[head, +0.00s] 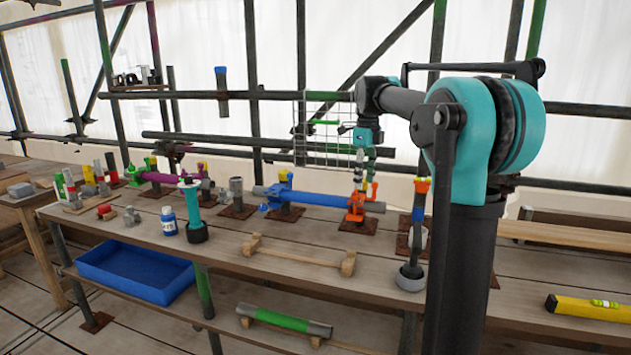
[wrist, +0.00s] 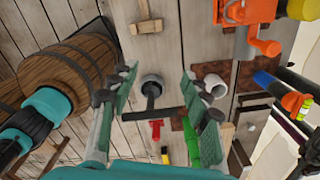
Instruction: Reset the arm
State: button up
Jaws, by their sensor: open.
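My gripper (head: 370,163) hangs from the end of my arm above the long workbench (head: 300,245), pointing down in the head view. It is beside and close to the orange clamp (head: 356,203) at the right end of the blue tube (head: 318,198); whether they touch cannot be told from there. In the wrist view my gripper (wrist: 160,98) has its two green-padded fingers spread wide apart. Nothing is held between them. A grey cup-like piece with a dark rod (wrist: 151,88) shows in the gap, farther off. The orange clamp also shows in the wrist view (wrist: 247,18), clear of the fingers.
A teal post tool (head: 193,208), a white-and-blue bottle (head: 169,221) and a wooden cradle (head: 290,256) stand on the bench. A blue bin (head: 136,270) is on the lower shelf. A wire mesh (head: 320,128) and scaffold tubes are behind. A yellow level (head: 590,308) lies at right.

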jog(key=s+d+f+n+t, duration=0.2)
jog(key=s+f+n, duration=1.1)
jog(key=s+f, duration=0.1)
jog(key=s+d+f+n+t, duration=0.2)
jog(key=s+f+n, duration=1)
jog(key=s+f, duration=0.3)
jog(key=shift+s+d+f+n, duration=0.15)
jog(key=shift+s+f+n, duration=0.2)
jog(key=shift+f, duration=0.6)
